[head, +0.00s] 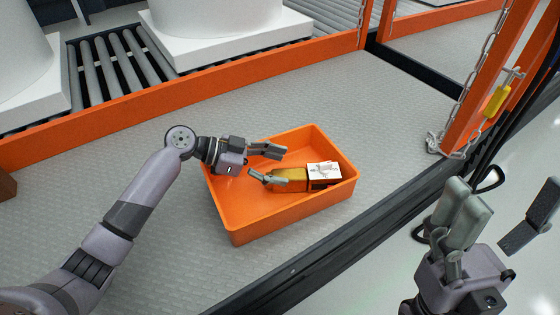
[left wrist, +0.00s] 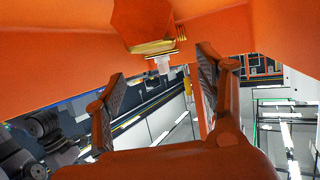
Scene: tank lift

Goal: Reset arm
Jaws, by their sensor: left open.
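My left gripper (head: 268,165) is over the orange tray (head: 225,215), with its fingers apart and nothing between them that I can make out. In the tray lies a yellow-brown and orange object (head: 290,182) with a white label on top; the fingertips are close to its left end, and I cannot tell whether they touch. The two spread fingers show in the left wrist view (left wrist: 155,95), where surfaces look orange. My right gripper (head: 503,215) is at the lower right, outside the platform edge, with its fingers apart and empty.
A roller conveyor (head: 115,65) with large white blocks (head: 225,30) runs behind an orange rail at the back left. A chain with a yellow lock (head: 497,100) hangs by an orange post at right.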

